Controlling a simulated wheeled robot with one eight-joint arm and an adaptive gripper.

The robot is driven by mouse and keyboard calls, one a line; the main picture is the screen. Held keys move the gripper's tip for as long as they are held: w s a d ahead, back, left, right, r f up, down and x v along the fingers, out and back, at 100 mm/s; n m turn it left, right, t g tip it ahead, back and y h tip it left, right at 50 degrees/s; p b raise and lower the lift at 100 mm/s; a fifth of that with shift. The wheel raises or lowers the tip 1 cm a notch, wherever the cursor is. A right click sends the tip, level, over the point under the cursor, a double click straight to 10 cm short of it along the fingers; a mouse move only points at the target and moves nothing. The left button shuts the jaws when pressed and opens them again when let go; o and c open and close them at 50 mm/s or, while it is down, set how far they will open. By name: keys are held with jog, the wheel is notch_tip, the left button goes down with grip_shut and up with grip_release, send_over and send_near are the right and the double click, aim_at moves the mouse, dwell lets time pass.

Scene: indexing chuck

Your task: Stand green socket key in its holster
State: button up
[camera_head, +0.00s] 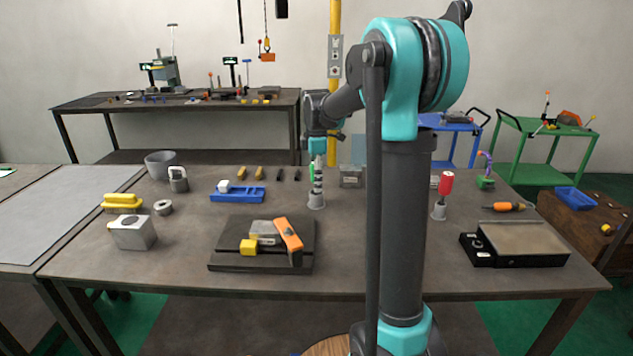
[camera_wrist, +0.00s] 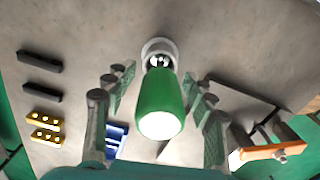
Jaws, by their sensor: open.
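The green socket key (camera_wrist: 160,105) fills the middle of the wrist view, its handle end towards the camera. Its metal end lines up with the opening of a round grey holster (camera_wrist: 158,44). How deep it sits is hidden. My gripper (camera_head: 318,188) points down over the holster. In the wrist view, its two fingers stand open on either side of the green handle, with gaps visible on both sides.
A red-handled tool (camera_head: 446,183) stands in another grey holster (camera_head: 439,212) to the right. A dark fixture with an orange lever (camera_head: 288,234) lies in front. A blue block (camera_head: 238,195) is left, a grey block (camera_head: 351,177) close right. The table's front right is partly clear.

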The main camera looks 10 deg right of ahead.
notch_tip(320, 180, up, 12)
jog(key=shift+f, duration=0.2)
dwell(0.4)
